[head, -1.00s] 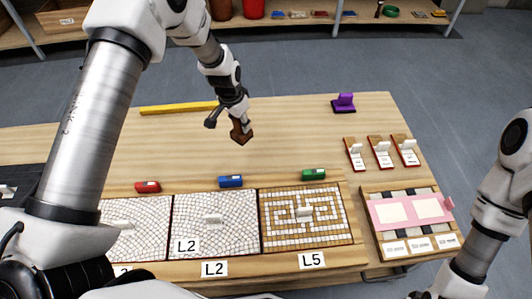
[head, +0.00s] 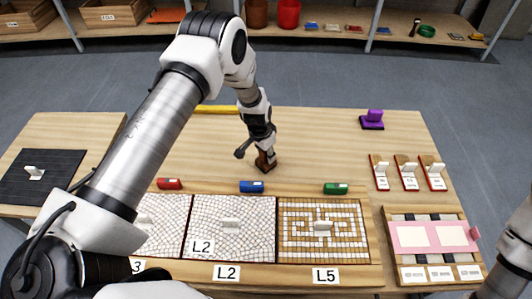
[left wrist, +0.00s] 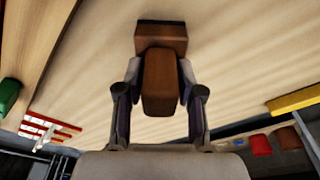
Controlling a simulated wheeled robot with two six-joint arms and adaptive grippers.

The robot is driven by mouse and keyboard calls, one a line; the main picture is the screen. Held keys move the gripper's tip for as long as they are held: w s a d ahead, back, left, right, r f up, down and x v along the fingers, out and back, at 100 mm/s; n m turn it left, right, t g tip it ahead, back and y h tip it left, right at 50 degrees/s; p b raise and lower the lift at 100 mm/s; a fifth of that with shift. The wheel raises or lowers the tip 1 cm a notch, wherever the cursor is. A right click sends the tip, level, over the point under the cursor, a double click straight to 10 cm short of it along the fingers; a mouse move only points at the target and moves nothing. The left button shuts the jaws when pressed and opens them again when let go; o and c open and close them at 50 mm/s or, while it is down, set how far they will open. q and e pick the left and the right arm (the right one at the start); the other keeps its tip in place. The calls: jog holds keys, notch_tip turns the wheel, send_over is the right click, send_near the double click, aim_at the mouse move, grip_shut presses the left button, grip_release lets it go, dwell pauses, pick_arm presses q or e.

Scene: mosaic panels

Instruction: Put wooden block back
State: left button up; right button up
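The brown wooden block (head: 265,161) is in my left gripper (head: 263,147), above or on the bare wooden table behind the row of mosaic panels. It is behind the blue object and a little to its right. In the left wrist view, the block (left wrist: 161,84) sits between the two fingers of the gripper (left wrist: 160,72), which press on its sides. A wider brown part with a dark end shows beyond the fingers. I cannot tell whether the block touches the table. My right gripper is out of view; only part of that arm shows at the right edge.
White mosaic panels (head: 231,246) and a patterned brown panel (head: 284,255) line the front edge. Red (head: 169,184), blue (head: 251,187) and green (head: 335,189) objects stand behind them. A yellow bar (head: 217,110) and purple object (head: 373,117) lie farther back. The middle back is clear.

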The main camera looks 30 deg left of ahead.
pick_arm(q)
jog(key=shift+o, duration=0.4)
jog(key=shift+r, duration=0.45)
jog(key=r, duration=0.3)
jog(key=s+r+p, duration=0.1)
jog(key=r, duration=0.7)
jog(key=shift+s+a+r+p, duration=0.2)
jog(key=shift+s+a+p, duration=0.15)
jog(key=shift+s, duration=0.05)
